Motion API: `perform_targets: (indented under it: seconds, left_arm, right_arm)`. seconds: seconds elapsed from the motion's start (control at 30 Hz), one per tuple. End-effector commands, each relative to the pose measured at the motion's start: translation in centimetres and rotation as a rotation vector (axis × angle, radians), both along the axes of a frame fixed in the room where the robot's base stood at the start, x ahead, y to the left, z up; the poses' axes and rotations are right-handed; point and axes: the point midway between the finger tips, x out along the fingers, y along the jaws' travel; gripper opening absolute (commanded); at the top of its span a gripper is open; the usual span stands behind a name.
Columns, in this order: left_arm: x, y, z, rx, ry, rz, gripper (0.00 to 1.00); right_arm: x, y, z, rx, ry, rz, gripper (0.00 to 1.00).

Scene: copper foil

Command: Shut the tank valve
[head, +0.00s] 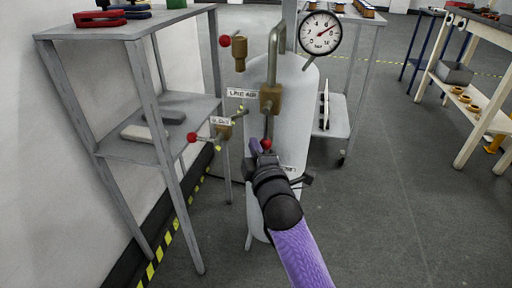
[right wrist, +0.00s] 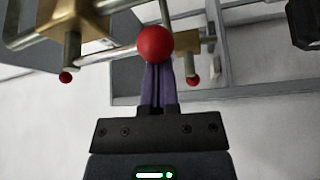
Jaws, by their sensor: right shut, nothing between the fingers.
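The white tank (head: 310,115) stands upright at centre in the head view. A brass valve (head: 271,98) sits on the pipe in front of it, with a lever hanging down to a red ball knob (head: 266,145). My right gripper (head: 258,149), with purple fingers, is shut and empty beside this knob. In the right wrist view a large red ball (right wrist: 156,43) overlaps the fingertips (right wrist: 157,72); I cannot tell whether they touch. A brass body (right wrist: 75,22) is at upper left there. My left gripper is out of view.
Two other red-knobbed valves stand left of the tank: an upper one (head: 239,55) and a lower one (head: 225,131). A gauge (head: 320,32) tops the tank. A grey shelf (head: 150,22) is at left, a cart (head: 345,118) behind right. The floor at right is clear.

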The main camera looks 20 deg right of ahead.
Motion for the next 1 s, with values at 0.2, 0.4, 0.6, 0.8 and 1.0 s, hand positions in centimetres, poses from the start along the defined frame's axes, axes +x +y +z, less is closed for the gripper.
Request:
perform_targets:
  seconds: [0.2, 0.4, 0.6, 0.8, 1.0]
  left_arm:
    - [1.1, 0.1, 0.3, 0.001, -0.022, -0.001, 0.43]
    - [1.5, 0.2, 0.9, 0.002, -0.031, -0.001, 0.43]
    - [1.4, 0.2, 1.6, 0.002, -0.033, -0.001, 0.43]
    - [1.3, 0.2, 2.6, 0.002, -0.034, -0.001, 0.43]
    - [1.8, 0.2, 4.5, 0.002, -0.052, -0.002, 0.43]
  right_arm:
    - [-0.1, -0.2, 0.2, -0.019, 0.01, 0.0, 0.0]
    - [-0.3, -0.5, 0.1, -0.052, 0.033, 0.0, 0.0]
    - [-0.4, -0.7, 0.1, -0.08, 0.053, 0.0, 0.0]
    - [-0.6, -1.0, 0.2, -0.115, 0.076, -0.001, 0.0]
    - [-1.1, -1.7, 0.6, -0.192, 0.127, -0.001, 0.0]
